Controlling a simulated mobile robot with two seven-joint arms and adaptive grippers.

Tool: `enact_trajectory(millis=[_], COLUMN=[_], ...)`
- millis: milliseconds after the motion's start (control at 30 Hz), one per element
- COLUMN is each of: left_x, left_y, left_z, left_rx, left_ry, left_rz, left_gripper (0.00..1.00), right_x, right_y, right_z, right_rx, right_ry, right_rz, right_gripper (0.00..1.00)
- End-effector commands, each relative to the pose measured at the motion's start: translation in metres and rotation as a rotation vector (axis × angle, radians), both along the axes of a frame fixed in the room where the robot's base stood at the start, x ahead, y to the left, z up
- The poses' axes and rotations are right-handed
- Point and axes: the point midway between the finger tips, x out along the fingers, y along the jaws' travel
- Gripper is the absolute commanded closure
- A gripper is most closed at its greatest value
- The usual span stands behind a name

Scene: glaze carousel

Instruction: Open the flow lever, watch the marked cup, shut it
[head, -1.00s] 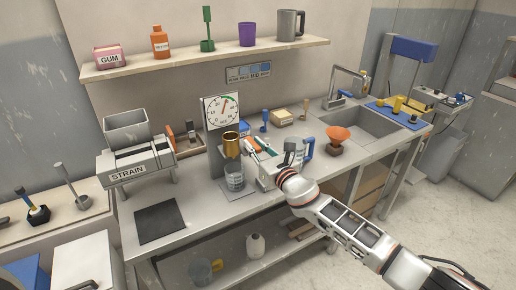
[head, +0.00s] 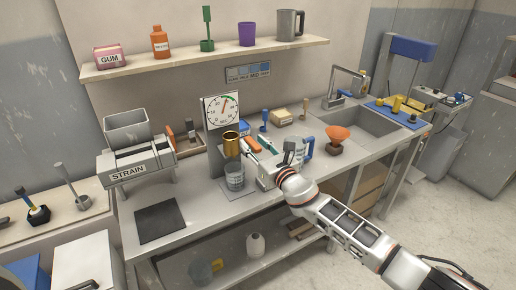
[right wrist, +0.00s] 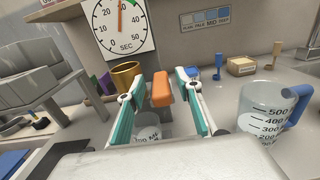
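The right gripper (right wrist: 160,80) is open, its two teal-padded fingers on either side of an orange lever handle (right wrist: 162,93), with gaps visible. In the head view the right gripper (head: 257,151) is beside a brass cup (head: 231,144) on the grey dial stand. The clear marked cup (head: 235,178) stands upright below the brass cup. It shows partly in the right wrist view (right wrist: 147,131), behind the fingers; its liquid level cannot be told. The seconds dial (head: 221,110) has a green sector and a needle pointing near the top. The left gripper is not in view.
A clear jug with a blue handle (right wrist: 267,113) stands close to the right of the gripper. An orange funnel (head: 338,134) and a sink (head: 360,121) are farther right. The STRAIN machine (head: 139,162) is left. The front counter by the black mat (head: 159,221) is free.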

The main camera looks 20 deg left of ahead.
Motion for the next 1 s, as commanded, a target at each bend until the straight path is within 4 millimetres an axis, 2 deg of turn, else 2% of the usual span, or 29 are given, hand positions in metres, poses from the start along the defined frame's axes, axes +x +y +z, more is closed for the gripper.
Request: enact_trajectory(millis=[233, 700, 1000], left_x=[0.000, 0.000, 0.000], left_y=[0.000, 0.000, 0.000], left_z=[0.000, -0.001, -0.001], left_rx=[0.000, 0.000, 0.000], left_ry=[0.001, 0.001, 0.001], left_rz=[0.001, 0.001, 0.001], left_gripper=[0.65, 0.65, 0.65], right_x=[-0.012, -0.065, -0.085], right_y=[-0.014, -0.062, -0.081], right_z=[0.002, -0.001, 0.000], right_rx=[0.001, -0.001, 0.000], right_ry=[-0.006, 0.001, 0.000], right_rz=[0.000, 0.001, 0.000], right_gripper=[0.65, 0.65, 0.65])
